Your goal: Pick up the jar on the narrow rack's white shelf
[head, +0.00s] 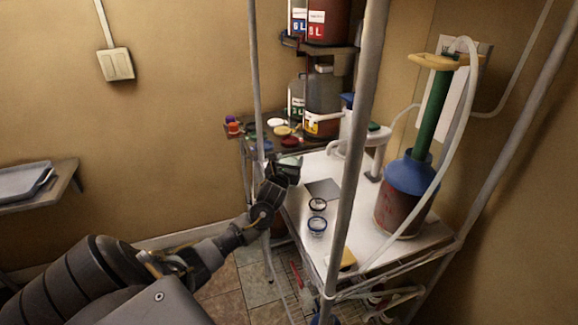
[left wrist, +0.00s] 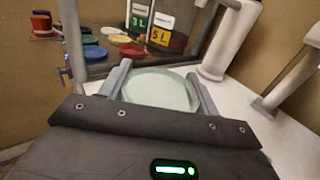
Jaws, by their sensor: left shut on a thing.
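My left gripper (head: 284,171) is at the left edge of the narrow rack's white shelf (head: 352,200). It is shut on a jar with a pale greenish round top (head: 290,161). In the left wrist view the jar (left wrist: 160,90) sits between the two fingers, its lower part hidden by the gripper body. I cannot tell whether the jar touches the shelf. Two other small round jars, one farther back (head: 318,205) and one nearer (head: 317,226), stand on the shelf. My right gripper is not in view.
A rack pole (head: 357,150) rises in front of the shelf. A blue-topped bucket with a green column (head: 405,190) stands at the right. A dark shelf behind holds coloured lids (head: 283,130) and a labelled jug (head: 322,105). A grey plate (head: 323,189) lies near the gripper.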

